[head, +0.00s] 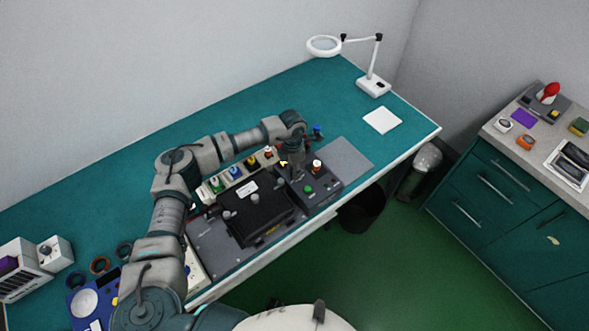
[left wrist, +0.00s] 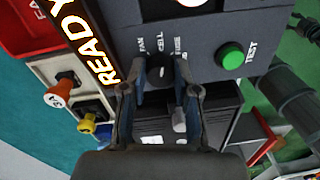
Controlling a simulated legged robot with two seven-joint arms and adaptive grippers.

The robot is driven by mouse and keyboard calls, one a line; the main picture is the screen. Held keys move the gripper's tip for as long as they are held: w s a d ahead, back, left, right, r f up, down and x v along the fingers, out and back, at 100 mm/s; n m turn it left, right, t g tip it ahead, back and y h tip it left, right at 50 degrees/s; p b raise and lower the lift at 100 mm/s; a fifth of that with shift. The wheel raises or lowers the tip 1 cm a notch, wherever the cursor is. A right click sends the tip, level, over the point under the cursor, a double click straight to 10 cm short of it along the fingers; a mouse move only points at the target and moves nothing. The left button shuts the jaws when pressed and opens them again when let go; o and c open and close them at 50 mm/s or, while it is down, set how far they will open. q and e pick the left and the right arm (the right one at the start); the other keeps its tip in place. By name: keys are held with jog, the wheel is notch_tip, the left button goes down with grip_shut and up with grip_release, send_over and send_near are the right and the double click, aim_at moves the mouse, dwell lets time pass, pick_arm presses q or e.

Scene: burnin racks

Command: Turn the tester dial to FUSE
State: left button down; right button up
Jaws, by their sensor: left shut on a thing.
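The tester (head: 327,193) is a dark grey box on the bench, with a green TEST button (left wrist: 230,56) and a lit READY sign (left wrist: 90,45). Its black dial (left wrist: 157,70) shows in the left wrist view below the labels FAN, CELL and FUSE. My left gripper (left wrist: 160,88) is shut on the dial, one finger on each side. The fingers partly hide the dial, and I cannot tell which label it points to. In the head view my left gripper (head: 296,172) reaches down onto the tester. My right gripper is not in view.
A black case (head: 262,212) lies left of the tester. A strip with several coloured plugs (head: 235,174) runs behind it. A grey mat (head: 350,157) lies to the tester's right. A magnifier lamp (head: 372,84) stands at the back right. The bench behind the strip is clear.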

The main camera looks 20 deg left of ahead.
pick_arm(q)
jog(key=m+b, duration=0.2)
jog(key=m, duration=0.1)
jog(key=shift+f+m, duration=0.2)
jog(key=shift+m, duration=0.1)
jog(key=shift+m+b, duration=0.95)
jog(key=shift+m, duration=0.25)
jog(key=shift+r+m, duration=0.15)
jog(key=shift+m, duration=0.35)
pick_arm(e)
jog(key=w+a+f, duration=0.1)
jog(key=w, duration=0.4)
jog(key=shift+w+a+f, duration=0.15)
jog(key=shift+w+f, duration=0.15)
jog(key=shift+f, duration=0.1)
pick_arm(q)
jog(key=c, duration=0.9)
grip_release()
jog(key=shift+o, duration=0.2)
jog(key=shift+w+a, duration=0.1)
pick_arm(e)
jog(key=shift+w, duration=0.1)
pick_arm(q)
jog(key=shift+r, duration=0.1)
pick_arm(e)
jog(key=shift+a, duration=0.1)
pick_arm(q)
notch_tip(320, 180, up, 12)
jog(key=shift+w+f, duration=0.2)
jog(key=shift+w, duration=0.15)
